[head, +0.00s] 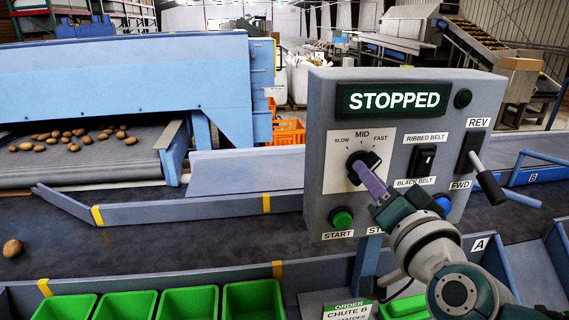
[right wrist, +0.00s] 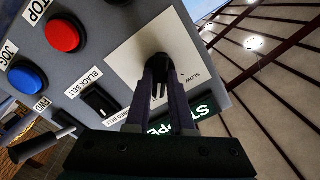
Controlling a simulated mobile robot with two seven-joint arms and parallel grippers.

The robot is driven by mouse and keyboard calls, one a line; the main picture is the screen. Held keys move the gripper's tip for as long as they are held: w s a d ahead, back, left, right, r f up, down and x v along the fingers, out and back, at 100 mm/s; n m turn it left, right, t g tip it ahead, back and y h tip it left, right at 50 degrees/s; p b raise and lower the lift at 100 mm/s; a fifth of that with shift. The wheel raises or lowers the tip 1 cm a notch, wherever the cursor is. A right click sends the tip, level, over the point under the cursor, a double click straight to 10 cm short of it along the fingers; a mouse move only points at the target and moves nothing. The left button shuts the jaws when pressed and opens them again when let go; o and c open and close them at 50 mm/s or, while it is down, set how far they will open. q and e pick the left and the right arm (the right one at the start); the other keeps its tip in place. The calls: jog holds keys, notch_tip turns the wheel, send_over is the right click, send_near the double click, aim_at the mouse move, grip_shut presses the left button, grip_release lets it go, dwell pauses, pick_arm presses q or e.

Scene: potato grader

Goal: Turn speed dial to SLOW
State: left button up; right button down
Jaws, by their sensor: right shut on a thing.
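The control panel (head: 318,170) is a grey box with a lit display (head: 393,100) reading STOPPED. The speed dial (head: 356,158) is a black knob on a white plate marked SLOW, MID and FAST. My right gripper (head: 364,168) is shut on the dial, its purple fingers reaching up from the lower right. In the right wrist view the fingers (right wrist: 161,92) close around the dark knob, with the SLOW label visible beside it. The fingers hide much of the dial, so I cannot tell exactly where it points. My left gripper is not in view.
A black belt rocker (head: 422,160), a REV/FWD lever (head: 488,180) and a green start button (head: 342,218) are close to the dial. Green crates (head: 188,300) stand along the front. Potatoes (head: 72,137) lie on the feed belt, and one potato (head: 12,248) lies on the dark belt.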

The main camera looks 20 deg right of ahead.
jog(key=shift+n, duration=0.4)
jog(key=shift+d+n+p, duration=0.15)
jog(key=shift+n+p, duration=1.2)
jog(key=shift+n, duration=6.45)
jog(key=c, duration=0.8)
grip_release()
